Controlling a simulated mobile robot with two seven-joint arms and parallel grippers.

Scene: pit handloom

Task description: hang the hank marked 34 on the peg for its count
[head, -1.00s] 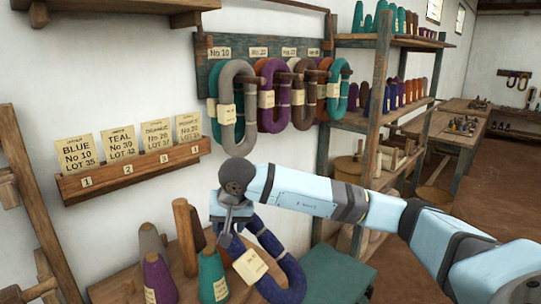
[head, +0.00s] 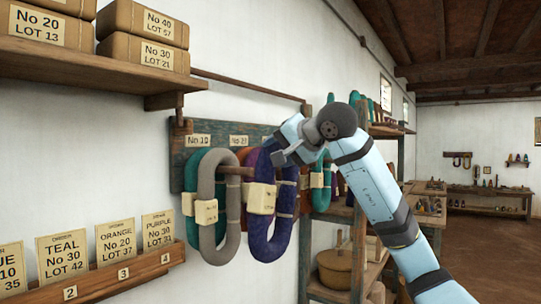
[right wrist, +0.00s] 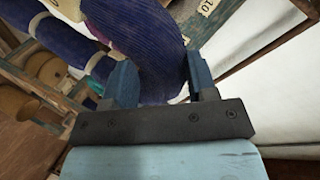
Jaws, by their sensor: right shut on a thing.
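My right gripper (head: 284,157) is shut on the top of a dark blue hank (head: 277,235). The hank hangs upright in front of the peg board (head: 180,172); its cream tag (head: 260,198) is too small to read. In the right wrist view the hank (right wrist: 145,50) sits between both fingers (right wrist: 160,82). A grey hank (head: 233,225) with a tag and a teal hank (head: 195,175) hang just left of it. A wooden peg (head: 240,171) shows beside the grey hank. I cannot tell whether the blue hank touches a peg. My left gripper is out of view.
A label No 10 (head: 198,140) is on the board; other labels are partly covered by my arm. A shelf (head: 85,75) with boxes juts out above left. A card rack (head: 125,278) is below left. Shelving (head: 358,185) with another teal hank (head: 318,190) stands right.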

